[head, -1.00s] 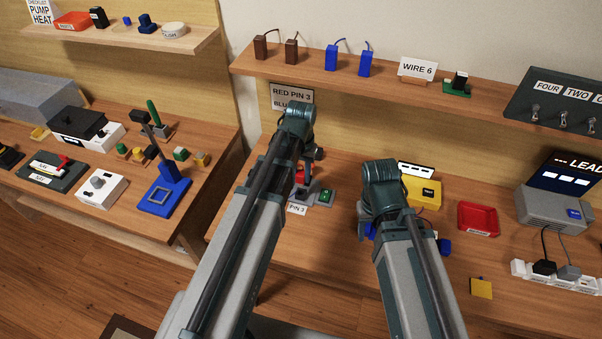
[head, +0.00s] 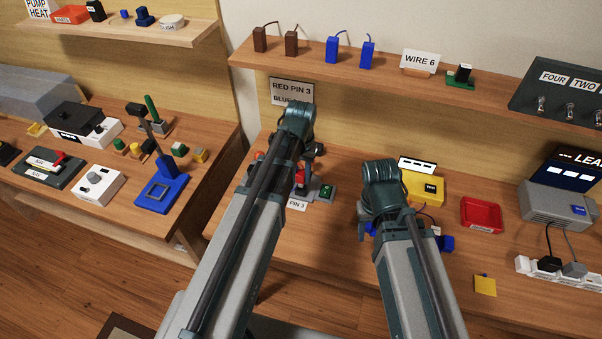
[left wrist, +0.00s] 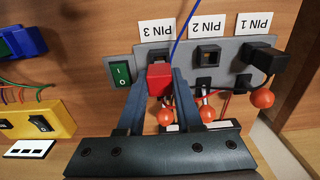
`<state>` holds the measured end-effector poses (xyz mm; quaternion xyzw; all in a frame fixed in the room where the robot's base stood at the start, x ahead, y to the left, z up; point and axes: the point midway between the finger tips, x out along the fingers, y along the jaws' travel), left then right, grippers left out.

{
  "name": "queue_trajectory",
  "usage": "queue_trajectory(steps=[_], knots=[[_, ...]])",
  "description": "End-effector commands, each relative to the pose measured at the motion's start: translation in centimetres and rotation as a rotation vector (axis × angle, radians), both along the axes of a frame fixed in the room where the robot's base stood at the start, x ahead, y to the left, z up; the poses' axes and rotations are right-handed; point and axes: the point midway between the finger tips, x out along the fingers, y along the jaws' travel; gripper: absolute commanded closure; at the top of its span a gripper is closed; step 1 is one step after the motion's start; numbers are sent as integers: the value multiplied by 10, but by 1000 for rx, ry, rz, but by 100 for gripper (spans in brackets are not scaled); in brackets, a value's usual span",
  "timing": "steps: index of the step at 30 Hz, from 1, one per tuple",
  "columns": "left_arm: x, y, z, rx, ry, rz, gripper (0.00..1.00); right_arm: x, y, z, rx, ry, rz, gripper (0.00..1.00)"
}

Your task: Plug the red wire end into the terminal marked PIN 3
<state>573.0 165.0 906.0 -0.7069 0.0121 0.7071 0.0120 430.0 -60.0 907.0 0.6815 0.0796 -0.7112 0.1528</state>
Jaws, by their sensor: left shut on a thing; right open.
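My left gripper (left wrist: 160,84) is shut on the red wire end (left wrist: 159,79), a red block. It is right in front of the PIN 3 terminal (left wrist: 154,56), whose socket it partly covers. I cannot tell whether it touches the socket or is in it. The PIN 3 label (left wrist: 157,31) appears upside down in the left wrist view. In the head view the red wire end (head: 301,180) shows beside my left arm, near the PIN 3 label (head: 297,205). My right gripper (head: 366,231) is open, mostly hidden behind its own arm.
The PIN 2 socket (left wrist: 209,56) is empty; a black plug (left wrist: 267,60) sits at PIN 1. A green switch (left wrist: 120,74) is beside PIN 3. Orange balls (left wrist: 207,113) hang close by. A yellow box (head: 425,190) and red tray (head: 481,214) stand to the right.

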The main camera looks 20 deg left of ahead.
Motion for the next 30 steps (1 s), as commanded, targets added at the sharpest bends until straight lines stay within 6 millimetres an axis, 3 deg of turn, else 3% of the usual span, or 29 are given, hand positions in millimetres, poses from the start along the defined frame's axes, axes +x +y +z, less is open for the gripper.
queue_trajectory(steps=[30], knots=[[0, 0, -6, 0, 0, 0, 100, 0, 0, -6, 0, 0, 0, 50]])
